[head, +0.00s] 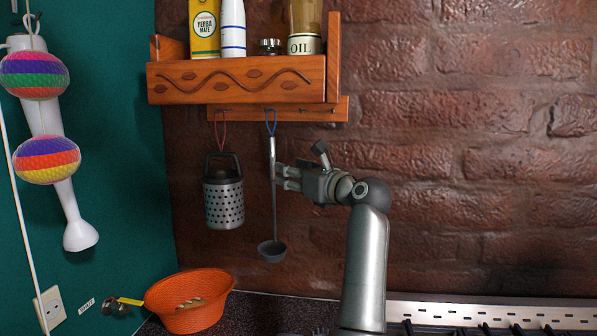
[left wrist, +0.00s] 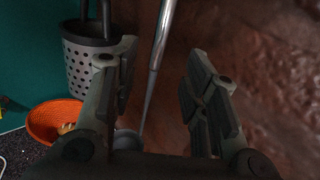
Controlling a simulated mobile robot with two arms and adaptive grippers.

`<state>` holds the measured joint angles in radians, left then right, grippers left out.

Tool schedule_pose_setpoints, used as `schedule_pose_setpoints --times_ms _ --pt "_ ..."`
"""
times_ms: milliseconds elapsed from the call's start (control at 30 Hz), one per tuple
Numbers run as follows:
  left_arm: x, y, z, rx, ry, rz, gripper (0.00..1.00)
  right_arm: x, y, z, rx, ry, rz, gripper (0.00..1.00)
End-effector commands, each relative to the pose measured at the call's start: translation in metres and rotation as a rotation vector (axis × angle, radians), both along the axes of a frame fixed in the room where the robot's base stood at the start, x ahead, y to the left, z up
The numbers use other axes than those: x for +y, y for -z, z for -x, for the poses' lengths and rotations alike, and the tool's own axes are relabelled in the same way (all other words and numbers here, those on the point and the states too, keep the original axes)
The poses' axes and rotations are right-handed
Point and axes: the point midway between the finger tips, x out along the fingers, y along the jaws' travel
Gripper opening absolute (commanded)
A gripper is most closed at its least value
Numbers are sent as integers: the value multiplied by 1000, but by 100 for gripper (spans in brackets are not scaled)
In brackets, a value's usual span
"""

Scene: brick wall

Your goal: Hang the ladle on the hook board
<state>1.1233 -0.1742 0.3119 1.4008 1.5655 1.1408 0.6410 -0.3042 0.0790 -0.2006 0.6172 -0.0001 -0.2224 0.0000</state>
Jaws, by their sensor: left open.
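The ladle (head: 274,215) hangs upright by a blue loop from the hook board (head: 280,108), its dark bowl at the bottom. Its metal handle (left wrist: 160,45) shows in the left wrist view, in the gap between the finger directions. My left gripper (head: 280,178) is just right of the upper handle, fingers pointing at it. In the left wrist view the fingers (left wrist: 165,90) are spread wide, with clear space on both sides of the handle, and do not grip it. The bowl is partly hidden there behind the left finger. My right gripper is not in view.
A perforated metal utensil holder (head: 224,200) hangs by a red loop left of the ladle. A wooden shelf (head: 235,82) with bottles and packs is above. An orange basket (head: 190,300) stands on the counter below. The brick wall at right is clear.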

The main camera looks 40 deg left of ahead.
Motion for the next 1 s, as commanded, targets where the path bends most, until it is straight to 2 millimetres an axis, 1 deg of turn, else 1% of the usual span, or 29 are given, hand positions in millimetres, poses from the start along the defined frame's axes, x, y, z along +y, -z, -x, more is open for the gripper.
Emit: schedule_pose_setpoints --times_ms 33,300,500,667,900,933,1000 --pt "10 -3 -2 4 -4 -2 41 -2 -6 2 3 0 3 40" --pt "57 -4 -15 4 -3 -2 41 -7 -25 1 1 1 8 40" --pt "80 -2 -22 3 -1 -2 41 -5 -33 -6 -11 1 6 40" --pt "87 0 -24 3 0 -1 41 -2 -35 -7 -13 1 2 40" --pt "88 0 -24 2 0 -1 41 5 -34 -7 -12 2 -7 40" --pt "88 0 -24 2 0 -1 40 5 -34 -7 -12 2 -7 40" --pt "88 0 -24 2 0 -1 31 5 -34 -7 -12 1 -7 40"
